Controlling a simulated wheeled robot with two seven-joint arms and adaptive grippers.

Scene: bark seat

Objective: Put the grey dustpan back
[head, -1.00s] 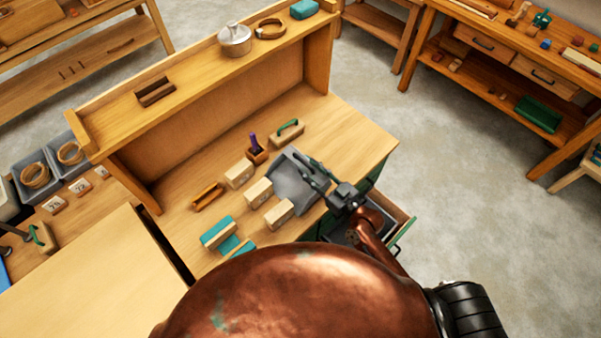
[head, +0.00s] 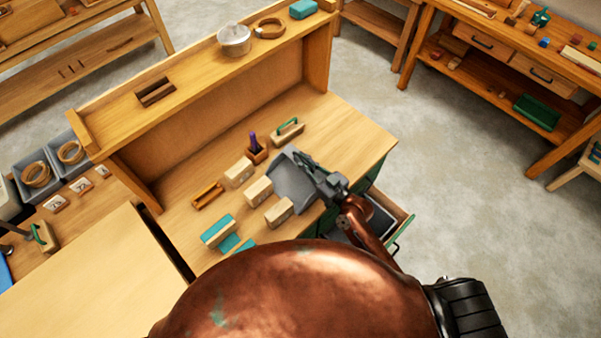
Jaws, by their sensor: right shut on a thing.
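The grey dustpan (head: 290,181) is on the workbench top near its right end, beside several pale wooden blocks. My right gripper (head: 322,181) is at the dustpan's right side, shut on it; the fingers hide the part that they grip. I cannot tell whether the pan rests on the bench or is just above it. An open drawer (head: 402,218) sticks out from the bench's right end, below my right arm. My left gripper is not in the view.
A raised shelf (head: 190,72) runs along the back. The bench's far right corner is clear.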

